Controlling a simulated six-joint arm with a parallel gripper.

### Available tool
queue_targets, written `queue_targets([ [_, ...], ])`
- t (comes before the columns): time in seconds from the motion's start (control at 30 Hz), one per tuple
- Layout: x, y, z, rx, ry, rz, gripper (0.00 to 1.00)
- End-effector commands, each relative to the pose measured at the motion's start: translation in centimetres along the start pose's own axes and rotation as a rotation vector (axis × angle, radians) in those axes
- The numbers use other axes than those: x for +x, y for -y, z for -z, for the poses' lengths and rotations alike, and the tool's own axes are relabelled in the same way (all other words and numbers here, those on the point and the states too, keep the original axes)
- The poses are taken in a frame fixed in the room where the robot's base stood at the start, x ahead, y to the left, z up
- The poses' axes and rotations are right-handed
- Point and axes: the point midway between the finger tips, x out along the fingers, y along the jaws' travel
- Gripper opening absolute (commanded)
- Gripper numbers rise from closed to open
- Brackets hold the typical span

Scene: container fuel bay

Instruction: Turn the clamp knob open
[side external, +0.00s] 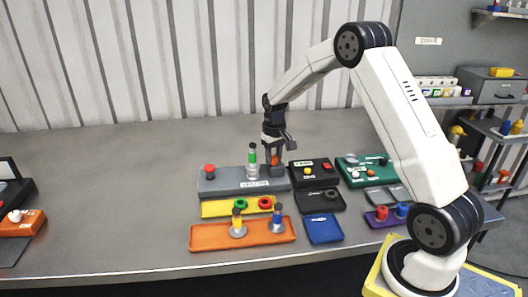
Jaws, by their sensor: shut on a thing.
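A grey fixture plate (219,186) with a small white label stands near the middle of the table. It carries a red button (209,169) at its left end and a clear, upright piece with a green cap (252,158) right of centre. At its right end is a dark block with a small orange-red knob (275,160), which I take for the clamp knob. My gripper (275,154) points straight down over this block and is shut on the knob. The fingers partly hide the knob, so its turn angle cannot be told.
In front lie a yellow tray (211,209) with red and green rings, an orange tray (270,240) with two upright pieces, and a blue tray (323,229). A black box (314,180) stands close right of my gripper, with a green tray (385,177) beyond. The table's left middle is clear.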

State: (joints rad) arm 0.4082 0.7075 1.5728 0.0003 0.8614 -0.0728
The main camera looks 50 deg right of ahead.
Motion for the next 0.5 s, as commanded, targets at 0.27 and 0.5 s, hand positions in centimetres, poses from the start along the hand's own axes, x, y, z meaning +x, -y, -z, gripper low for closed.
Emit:
queue_targets([
  [0.27, -0.04, 0.03, 0.03, 0.154, -0.001, 0.000, 0.00],
  [0.5, -0.04, 0.03, 0.03, 0.202, -0.001, 0.000, 0.00],
])
